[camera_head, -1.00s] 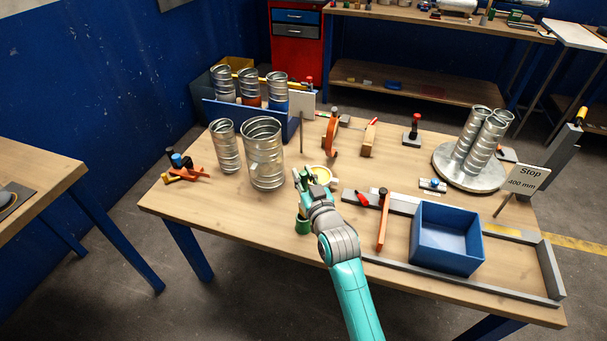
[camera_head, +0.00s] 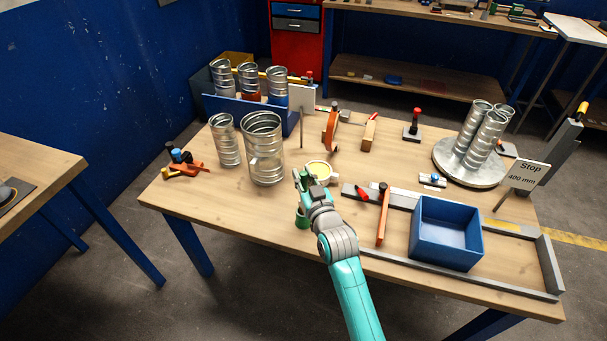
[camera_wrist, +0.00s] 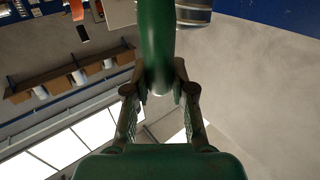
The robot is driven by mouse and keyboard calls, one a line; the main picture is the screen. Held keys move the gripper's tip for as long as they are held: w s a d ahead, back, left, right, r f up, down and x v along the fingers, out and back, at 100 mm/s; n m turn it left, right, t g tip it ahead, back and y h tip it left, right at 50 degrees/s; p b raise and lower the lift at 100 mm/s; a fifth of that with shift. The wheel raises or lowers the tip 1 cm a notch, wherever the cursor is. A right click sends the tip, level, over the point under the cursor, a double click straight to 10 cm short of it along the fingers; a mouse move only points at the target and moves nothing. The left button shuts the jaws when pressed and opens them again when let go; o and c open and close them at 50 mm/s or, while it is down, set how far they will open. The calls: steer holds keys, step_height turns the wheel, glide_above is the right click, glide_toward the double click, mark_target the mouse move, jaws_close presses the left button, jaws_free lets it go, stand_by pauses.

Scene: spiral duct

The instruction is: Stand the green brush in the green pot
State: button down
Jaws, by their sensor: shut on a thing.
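The green pot (camera_head: 302,223) stands near the front edge of the wooden table, left of my arm. My gripper (camera_head: 300,181) is just above it in the head view. It is shut on the green brush, whose thick green handle (camera_wrist: 157,40) runs between the fingers in the wrist view. In the head view the brush is mostly covered by my gripper, and its lower end meets the pot's mouth. The brush looks roughly upright. I cannot tell how deep its lower end is in the pot.
A cream-filled cup (camera_head: 319,171) stands close behind my gripper. Tall metal ducts (camera_head: 264,150) stand to the left. A red-handled tool (camera_head: 383,215) and an open blue bin (camera_head: 447,235) lie to the right. Table around the pot's left side is clear.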

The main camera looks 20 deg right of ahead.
mark_target(305, 189)
steer(key=shift+f, duration=2.05)
steer(key=c, duration=0.9)
jaws_free()
steer(key=shift+s, duration=0.1)
steer(key=s, duration=1.2)
steer(key=shift+d, duration=0.15)
steer(key=shift+w, duration=0.1)
